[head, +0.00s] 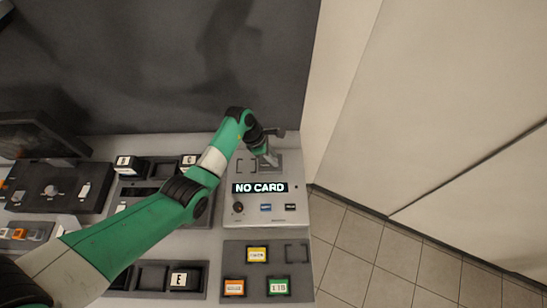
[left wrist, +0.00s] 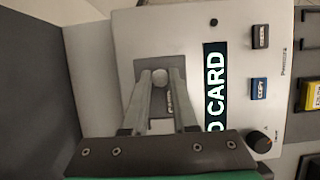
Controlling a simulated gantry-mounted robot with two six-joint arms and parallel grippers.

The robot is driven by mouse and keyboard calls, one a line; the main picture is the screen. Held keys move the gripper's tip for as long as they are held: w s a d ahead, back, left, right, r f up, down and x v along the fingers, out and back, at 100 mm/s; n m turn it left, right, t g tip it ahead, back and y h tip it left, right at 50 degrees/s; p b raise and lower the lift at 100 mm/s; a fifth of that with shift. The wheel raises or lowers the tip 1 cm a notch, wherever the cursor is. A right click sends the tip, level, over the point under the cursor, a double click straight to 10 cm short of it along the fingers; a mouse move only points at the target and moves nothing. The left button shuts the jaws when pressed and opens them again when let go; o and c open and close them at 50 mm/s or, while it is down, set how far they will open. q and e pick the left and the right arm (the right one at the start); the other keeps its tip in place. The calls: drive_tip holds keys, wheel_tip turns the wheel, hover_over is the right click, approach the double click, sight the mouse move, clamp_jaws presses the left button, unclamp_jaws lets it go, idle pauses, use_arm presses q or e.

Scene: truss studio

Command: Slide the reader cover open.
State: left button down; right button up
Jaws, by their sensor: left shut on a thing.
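The reader (head: 290,208) is a light grey panel unit with a lit display (head: 260,188) that reads "NO CARD". Its cover (left wrist: 146,66) is a darker grey plate with a small round knob (left wrist: 160,77). My left gripper (head: 272,160) is down at the cover. In the left wrist view, its two fingers (left wrist: 161,80) are shut on the knob, one on each side. Part of a printed label shows between the fingers. The fingers and wrist hide much of the cover in the head view. My right gripper is in neither view.
The reader has a black dial (head: 238,208), a blue button (head: 265,207) and a black button (head: 290,207). A dark tray (head: 268,277) in front holds yellow, orange and green blocks. More trays with blocks lie to the left, partly under my left arm. A dark wall stands behind.

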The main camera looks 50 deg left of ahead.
sight(260, 163)
use_arm(q)
drive_tip(key=c, duration=0.7)
unclamp_jaws()
drive_tip(key=p+v, duration=0.3)
drive_tip(key=v, duration=0.8)
drive_tip(key=shift+s+a+r, duration=0.15)
drive_tip(key=shift+a+r, duration=0.1)
drive_tip(key=shift+r, duration=0.05)
drive_tip(key=shift+d, duration=0.1)
